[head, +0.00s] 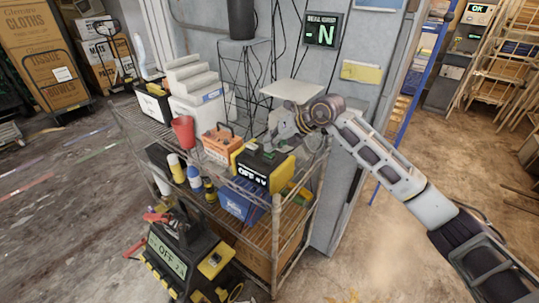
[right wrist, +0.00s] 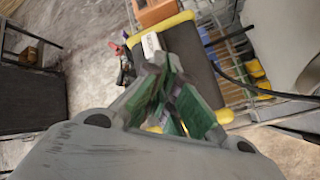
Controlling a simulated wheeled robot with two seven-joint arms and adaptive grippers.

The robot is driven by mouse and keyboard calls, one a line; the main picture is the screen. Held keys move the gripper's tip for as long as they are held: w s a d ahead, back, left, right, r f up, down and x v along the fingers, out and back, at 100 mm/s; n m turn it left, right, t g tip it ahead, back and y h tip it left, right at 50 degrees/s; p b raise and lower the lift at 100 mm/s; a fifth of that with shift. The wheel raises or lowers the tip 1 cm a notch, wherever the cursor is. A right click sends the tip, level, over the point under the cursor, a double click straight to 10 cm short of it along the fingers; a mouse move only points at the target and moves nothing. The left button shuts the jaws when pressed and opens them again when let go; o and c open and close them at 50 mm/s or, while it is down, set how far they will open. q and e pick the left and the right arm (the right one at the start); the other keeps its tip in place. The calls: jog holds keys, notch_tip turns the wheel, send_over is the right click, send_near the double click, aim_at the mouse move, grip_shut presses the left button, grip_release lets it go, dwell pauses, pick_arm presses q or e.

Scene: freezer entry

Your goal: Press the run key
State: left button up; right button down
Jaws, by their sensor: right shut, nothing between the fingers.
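A black box with yellow ends (head: 263,172) stands on the top of the wire rack, with "OFF" lit on its front. A second black and yellow unit (head: 186,262) stands lower at the front, also reading "OFF". I cannot make out a key marked run on either. My right gripper (head: 271,150) is shut and empty, just above the back of the box on the rack. In the right wrist view, its green-padded fingers (right wrist: 175,112) overlap the dark box top (right wrist: 190,62); contact cannot be told. My left gripper is not in view.
The wire rack (head: 276,240) also holds an orange battery-like box (head: 218,145), a red cup (head: 183,131), bottles and a blue box (head: 240,205). A wall display (head: 324,30) shows "N".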

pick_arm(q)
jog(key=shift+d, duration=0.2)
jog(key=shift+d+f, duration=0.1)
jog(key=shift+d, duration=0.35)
pick_arm(e)
jog(key=shift+f, duration=0.1)
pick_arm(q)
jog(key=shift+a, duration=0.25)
pick_arm(e)
jog(key=shift+f, duration=0.1)
